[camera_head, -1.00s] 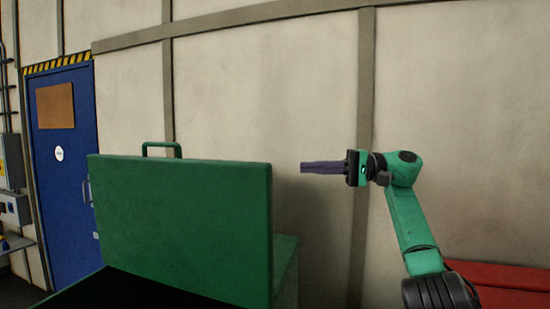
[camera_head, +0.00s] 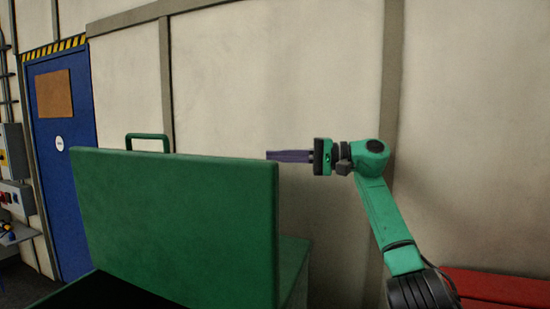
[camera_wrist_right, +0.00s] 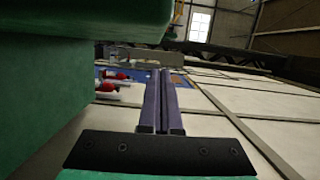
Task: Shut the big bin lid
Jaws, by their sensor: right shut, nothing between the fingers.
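The big bin's green lid (camera_head: 175,225) stands raised, with a green handle (camera_head: 148,136) showing above its top edge. The bin's dark opening (camera_head: 105,292) shows below the lid at the lower left. My right gripper (camera_head: 270,156) is shut and empty, its purple fingers pointing left at the lid's upper right corner. The fingertips look level with the lid's top edge; the lid hides their very ends, and I cannot tell whether they touch it. In the right wrist view the fingers (camera_wrist_right: 162,98) lie together beside a large green surface (camera_wrist_right: 50,80). My left gripper is out of view.
A pale panelled wall (camera_head: 290,70) stands behind the bin. A blue door (camera_head: 65,180) is at the left, beside wall-mounted switch boxes (camera_head: 15,170). A red surface (camera_head: 495,287) lies at the lower right. The space above the lid is clear.

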